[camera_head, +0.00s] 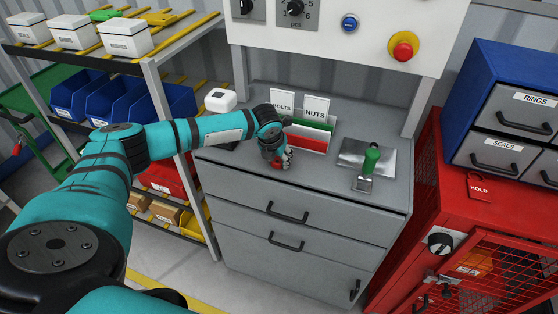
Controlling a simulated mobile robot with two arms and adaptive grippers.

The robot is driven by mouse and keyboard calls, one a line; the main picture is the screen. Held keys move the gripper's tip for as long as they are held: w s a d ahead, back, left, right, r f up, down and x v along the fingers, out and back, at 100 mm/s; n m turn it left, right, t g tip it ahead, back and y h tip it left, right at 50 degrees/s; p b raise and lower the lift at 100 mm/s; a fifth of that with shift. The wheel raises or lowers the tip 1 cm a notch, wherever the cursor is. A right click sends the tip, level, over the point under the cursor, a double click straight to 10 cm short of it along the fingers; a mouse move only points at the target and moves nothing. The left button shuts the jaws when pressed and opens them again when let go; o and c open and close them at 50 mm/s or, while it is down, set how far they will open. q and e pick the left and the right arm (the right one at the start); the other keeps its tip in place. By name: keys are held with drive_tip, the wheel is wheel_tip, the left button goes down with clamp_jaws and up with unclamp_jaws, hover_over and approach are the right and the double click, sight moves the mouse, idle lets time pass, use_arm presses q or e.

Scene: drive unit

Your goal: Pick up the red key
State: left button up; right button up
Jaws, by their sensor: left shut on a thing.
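My left arm reaches in from the left over the grey workbench (235,150). The gripper hides the rest of the key. I cannot tell whether the key touches the bench top. My right gripper is not in view.
A red cabinet (440,200) stands at the right, and shelves with blue bins (165,103) at the left.

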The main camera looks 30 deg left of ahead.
use_arm(q)
drive_tip(key=shift+c, duration=1.3)
drive_tip(key=shift+r, duration=0.15)
